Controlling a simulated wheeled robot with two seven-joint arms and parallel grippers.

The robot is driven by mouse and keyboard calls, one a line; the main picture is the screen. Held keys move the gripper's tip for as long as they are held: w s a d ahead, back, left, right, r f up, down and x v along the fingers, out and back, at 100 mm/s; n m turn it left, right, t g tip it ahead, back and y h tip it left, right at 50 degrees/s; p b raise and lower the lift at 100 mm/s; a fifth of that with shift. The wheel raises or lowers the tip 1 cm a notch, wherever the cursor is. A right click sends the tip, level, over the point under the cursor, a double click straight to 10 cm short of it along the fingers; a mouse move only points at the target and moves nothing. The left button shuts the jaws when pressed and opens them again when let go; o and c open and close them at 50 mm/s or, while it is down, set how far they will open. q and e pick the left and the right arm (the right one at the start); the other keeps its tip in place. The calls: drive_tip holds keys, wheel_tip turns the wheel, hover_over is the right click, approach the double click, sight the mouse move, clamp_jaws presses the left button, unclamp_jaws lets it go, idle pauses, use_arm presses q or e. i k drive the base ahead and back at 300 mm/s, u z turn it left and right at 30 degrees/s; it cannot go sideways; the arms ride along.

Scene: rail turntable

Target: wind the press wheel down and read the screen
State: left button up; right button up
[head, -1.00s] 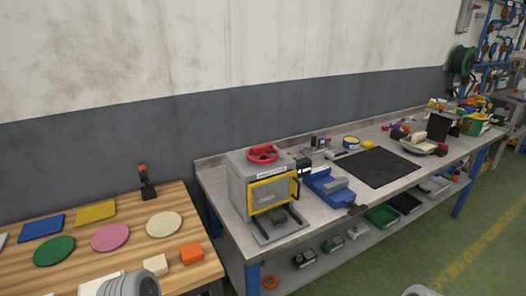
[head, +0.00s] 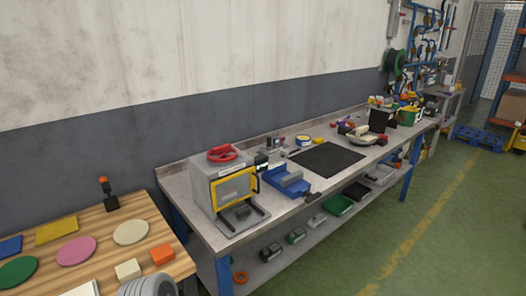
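The press (head: 225,190) is a grey box with a yellow-framed front, standing at the near left end of the grey workbench. Its red wheel (head: 222,153) lies flat on top. A small dark screen (head: 261,160) with a faint green mark is at the press's right side, too small to read.
A blue vise (head: 287,182) and a black mat (head: 327,158) lie right of the press. A wooden table (head: 190,264) with coloured discs and blocks stands at left. Bins (head: 340,205) sit on the lower shelf. The green floor (head: 440,225) at right is open.

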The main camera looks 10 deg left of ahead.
sight(222, 150)
drive_tip(key=z, duration=1.1)
drive_tip(key=i, duration=1.05)
drive_tip(key=u, duration=0.8)
